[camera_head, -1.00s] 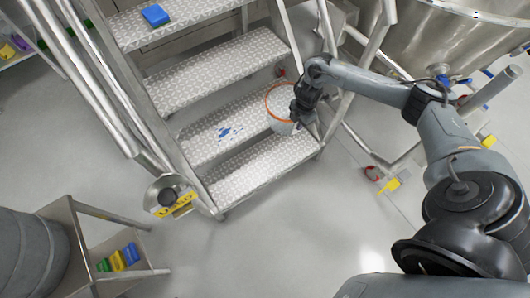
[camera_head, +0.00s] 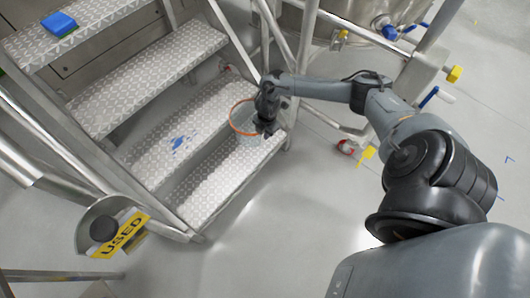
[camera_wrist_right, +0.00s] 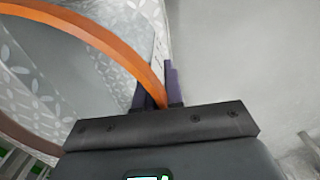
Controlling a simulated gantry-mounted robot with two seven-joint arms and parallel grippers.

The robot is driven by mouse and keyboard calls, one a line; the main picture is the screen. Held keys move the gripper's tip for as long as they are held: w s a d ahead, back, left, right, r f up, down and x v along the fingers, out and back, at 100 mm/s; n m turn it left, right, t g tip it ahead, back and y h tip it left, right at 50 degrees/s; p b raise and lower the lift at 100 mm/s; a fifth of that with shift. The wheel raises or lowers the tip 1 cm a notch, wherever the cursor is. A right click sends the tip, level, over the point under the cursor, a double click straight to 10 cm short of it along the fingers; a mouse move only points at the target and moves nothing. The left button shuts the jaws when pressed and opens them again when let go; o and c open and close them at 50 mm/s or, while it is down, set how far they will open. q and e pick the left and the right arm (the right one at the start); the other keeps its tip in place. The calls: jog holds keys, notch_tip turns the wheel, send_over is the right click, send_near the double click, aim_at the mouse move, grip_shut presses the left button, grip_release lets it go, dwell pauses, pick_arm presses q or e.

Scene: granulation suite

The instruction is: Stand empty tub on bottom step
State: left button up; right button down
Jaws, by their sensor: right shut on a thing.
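A clear tub with an orange rim (camera_head: 232,112) is at the right end of the lower metal stairs, upright or nearly so. It looks empty. The bottom step (camera_head: 215,190) is patterned metal plate. The tub's base appears over or at this step's right end; I cannot tell whether it touches. My right gripper (camera_head: 264,128) is shut on the tub's right rim. In the right wrist view, the orange rim (camera_wrist_right: 112,44) runs between the dark fingers (camera_wrist_right: 158,88). My left gripper is not in view.
The step above (camera_head: 165,140) bears blue marks. A blue block (camera_head: 59,24) lies on a higher step. A round holder with a yellow USED sign (camera_head: 123,236) stands at lower left. Rails and a steel vessel (camera_head: 355,20) crowd the right side. Floor in front is clear.

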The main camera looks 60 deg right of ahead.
notch_tip(320, 180, down, 13)
jog(key=b, duration=0.7)
jog(key=shift+r, duration=0.15)
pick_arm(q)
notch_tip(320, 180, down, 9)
pick_arm(e)
jog(key=shift+r, duration=0.1)
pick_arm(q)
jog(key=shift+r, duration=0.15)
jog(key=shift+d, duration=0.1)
pick_arm(e)
jog(key=c, duration=1.3)
grip_release()
jog(key=shift+o, duration=0.2)
